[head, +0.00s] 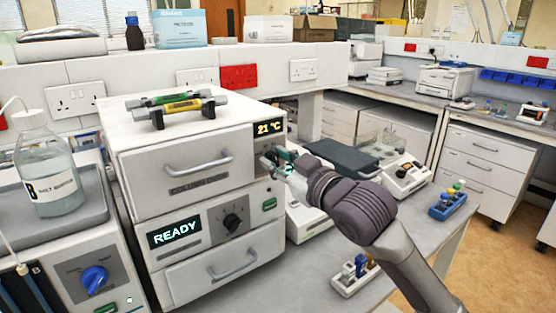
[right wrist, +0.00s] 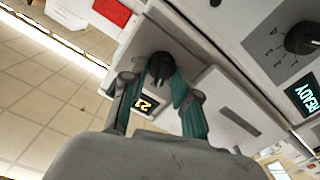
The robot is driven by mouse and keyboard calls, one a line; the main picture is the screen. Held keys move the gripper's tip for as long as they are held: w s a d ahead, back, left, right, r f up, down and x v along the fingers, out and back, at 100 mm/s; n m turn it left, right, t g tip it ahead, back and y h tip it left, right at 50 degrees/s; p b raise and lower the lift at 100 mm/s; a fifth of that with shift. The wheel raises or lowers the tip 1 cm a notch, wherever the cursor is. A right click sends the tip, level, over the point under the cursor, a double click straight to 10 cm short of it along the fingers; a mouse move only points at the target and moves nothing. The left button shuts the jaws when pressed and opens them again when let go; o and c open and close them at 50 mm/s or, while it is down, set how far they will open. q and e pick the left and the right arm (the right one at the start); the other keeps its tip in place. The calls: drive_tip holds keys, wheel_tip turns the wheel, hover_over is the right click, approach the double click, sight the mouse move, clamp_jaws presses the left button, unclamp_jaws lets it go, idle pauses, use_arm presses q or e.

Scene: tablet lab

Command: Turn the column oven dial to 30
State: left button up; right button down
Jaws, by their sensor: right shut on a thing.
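The column oven (head: 185,150) is the upper white unit of the stack at centre left in the head view, with a handled door. Its small display (head: 268,128) reads 21 °C. My right gripper (head: 277,160) is at the oven's right front panel, just below that display. In the right wrist view, the black dial (right wrist: 160,66) sits between the teal fingertips of my right gripper (right wrist: 158,82), which is shut on it. The display (right wrist: 146,104) shows 21 there too. In the head view the gripper mostly hides the dial. My left gripper is not in view.
Below the oven is a unit with a READY display (head: 174,234) and black knob (head: 232,222). A clear bottle (head: 48,175) stands at left. A vial rack (head: 356,273) and blue rack (head: 447,204) stand on the bench near my right arm.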

drive_tip(key=c, duration=0.9)
unclamp_jaws()
